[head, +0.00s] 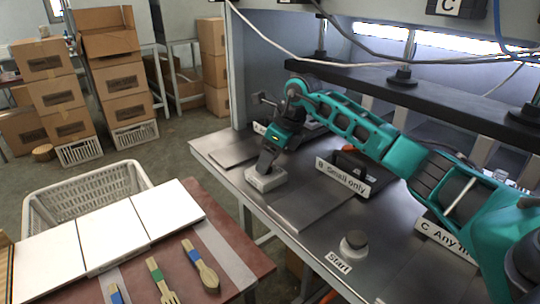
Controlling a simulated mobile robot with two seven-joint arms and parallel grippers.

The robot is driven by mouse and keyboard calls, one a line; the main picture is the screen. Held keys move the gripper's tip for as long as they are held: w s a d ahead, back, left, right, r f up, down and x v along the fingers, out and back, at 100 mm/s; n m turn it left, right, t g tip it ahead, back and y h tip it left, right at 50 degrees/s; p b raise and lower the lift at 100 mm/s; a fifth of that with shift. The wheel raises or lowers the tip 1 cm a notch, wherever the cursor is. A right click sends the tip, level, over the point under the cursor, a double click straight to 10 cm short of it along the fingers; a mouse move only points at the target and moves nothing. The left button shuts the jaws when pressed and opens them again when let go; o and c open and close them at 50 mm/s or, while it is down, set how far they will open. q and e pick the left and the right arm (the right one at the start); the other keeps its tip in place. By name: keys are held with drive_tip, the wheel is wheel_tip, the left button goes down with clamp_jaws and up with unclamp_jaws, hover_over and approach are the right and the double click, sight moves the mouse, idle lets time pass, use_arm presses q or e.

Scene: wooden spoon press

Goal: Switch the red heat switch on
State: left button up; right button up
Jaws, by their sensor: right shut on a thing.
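A small pale block (265,180) sits on the grey press table (215,153) near its left front edge. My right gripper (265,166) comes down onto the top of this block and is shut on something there. The gripped part is hidden by the dark fingers. No red switch face shows clearly, so I cannot tell whether the switch is on or off. My left gripper is not in view.
A "B Small only" sign (342,178), a "Start" button (353,243) and a "C" sign (445,236) stand on the press table. Wooden utensils (200,264), white panels (110,231) and a crate (80,196) are at left. Cables (290,48) hang above.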

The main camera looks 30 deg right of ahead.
drive_tip(key=m+h+p, duration=0.1)
drive_tip(key=m, duration=0.2)
drive_tip(key=shift+a+r+t, duration=0.1)
drive_tip(key=shift+a+t, duration=0.05)
drive_tip(key=shift+t, duration=0.15)
drive_tip(key=shift+a+m+h+p, duration=0.1)
drive_tip(key=shift+m+h+p, duration=0.35)
drive_tip(key=shift+m, duration=0.45)
drive_tip(key=shift+a+m+h, duration=0.1)
drive_tip(key=shift+m+h, duration=0.15)
drive_tip(key=shift+m, duration=0.65)
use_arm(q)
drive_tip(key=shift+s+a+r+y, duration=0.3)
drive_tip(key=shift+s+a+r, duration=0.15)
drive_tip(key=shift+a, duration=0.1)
use_arm(e)
drive_tip(key=shift+a+m+h, duration=0.2)
drive_tip(key=shift+m+h, duration=0.7)
drive_tip(key=shift+m, duration=1.4)
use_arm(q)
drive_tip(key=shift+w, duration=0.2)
use_arm(e)
drive_tip(key=o, duration=1.1)
drive_tip(key=shift+c, duration=0.2)
use_arm(q)
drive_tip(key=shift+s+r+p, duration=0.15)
drive_tip(key=shift+p, duration=0.2)
use_arm(e)
drive_tip(key=v, duration=1.2)
drive_tip(key=shift+r, duration=0.45)
